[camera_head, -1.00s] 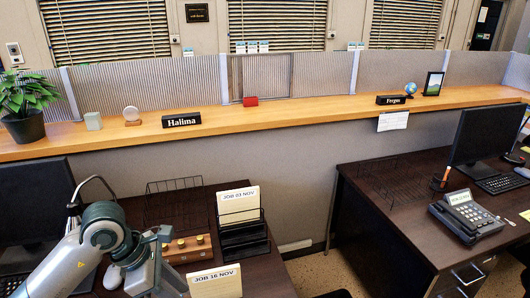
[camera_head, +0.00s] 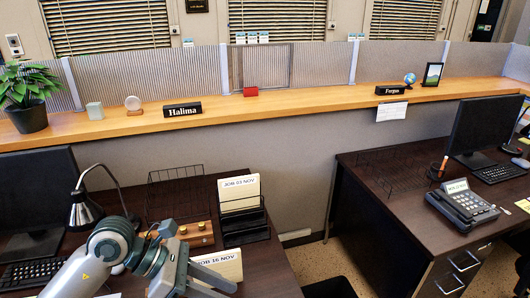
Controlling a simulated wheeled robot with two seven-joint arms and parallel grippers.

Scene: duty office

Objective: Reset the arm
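My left arm comes in from the bottom left over the left desk (camera_head: 270,272). Its gripper (camera_head: 212,284) is low in the picture, in front of the "JOB 16 NOV" card (camera_head: 222,263), and covers part of it. Its fingers point right and look spread apart, with nothing seen between them. The bottom edge of the picture cuts close to the fingers. My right arm and gripper are not in view.
On the left desk stand a lamp (camera_head: 85,210), a monitor (camera_head: 32,190), a wire rack (camera_head: 176,190), a wooden block with knobs (camera_head: 198,234) and a black holder with the "JOB 03 NOV" card (camera_head: 239,192). The right desk (camera_head: 400,205) has a phone (camera_head: 461,205).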

